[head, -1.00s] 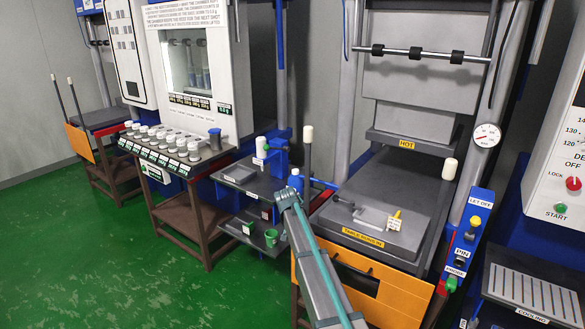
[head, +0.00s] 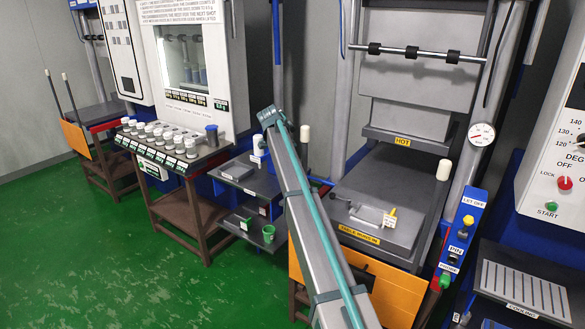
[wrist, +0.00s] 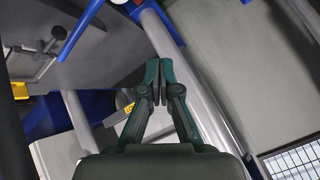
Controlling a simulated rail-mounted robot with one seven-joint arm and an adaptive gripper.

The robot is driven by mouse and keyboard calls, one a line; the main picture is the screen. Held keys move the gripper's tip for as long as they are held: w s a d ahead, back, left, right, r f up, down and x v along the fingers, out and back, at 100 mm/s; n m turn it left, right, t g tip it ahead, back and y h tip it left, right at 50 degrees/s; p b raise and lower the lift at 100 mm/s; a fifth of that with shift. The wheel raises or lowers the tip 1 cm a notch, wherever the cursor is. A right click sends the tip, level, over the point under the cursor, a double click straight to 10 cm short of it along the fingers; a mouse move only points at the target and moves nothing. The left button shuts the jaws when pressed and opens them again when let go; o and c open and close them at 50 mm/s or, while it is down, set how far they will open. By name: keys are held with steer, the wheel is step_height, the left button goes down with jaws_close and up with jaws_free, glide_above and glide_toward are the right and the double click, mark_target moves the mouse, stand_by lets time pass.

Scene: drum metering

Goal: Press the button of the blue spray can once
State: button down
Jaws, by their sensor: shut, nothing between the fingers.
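My gripper (wrist: 160,68) shows in the wrist view with its dark green fingers together and nothing between them. In the head view, my grey and teal arm reaches up from the bottom and covers the right part of the small side shelf; the fingers cannot be made out there. I cannot pick out the blue spray can for certain in either view now. The place where a small blue can with a pale top stood earlier is behind my arm in the head view.
A white bottle (head: 258,146) stands on the grey side shelf (head: 232,170), with a green cup (head: 268,233) lower down. The press table (head: 385,190) lies right of my arm. A dosing cabinet with several white jars stands left. A grey post (wrist: 205,95) passes behind my fingers.

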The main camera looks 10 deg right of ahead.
steer(key=shift+w+d+r+m, duration=0.15)
steer(key=shift+w+r+m, duration=0.25)
steer(key=shift+m, duration=0.4)
steer(key=shift+f, duration=0.15)
step_height(320, 180, down, 8)
steer(key=shift+r+b, duration=0.2)
steer(key=shift+b, duration=0.7)
steer(key=shift+f+b, duration=0.3)
steer(key=shift+f, duration=0.25)
steer(key=shift+f, duration=0.15)
steer(key=shift+f+b, duration=0.3)
steer(key=shift+b, duration=0.3)
steer(key=shift+f+b, duration=0.4)
steer(key=shift+f, duration=0.05)
stand_by(0.8)
steer(key=shift+r, duration=0.9)
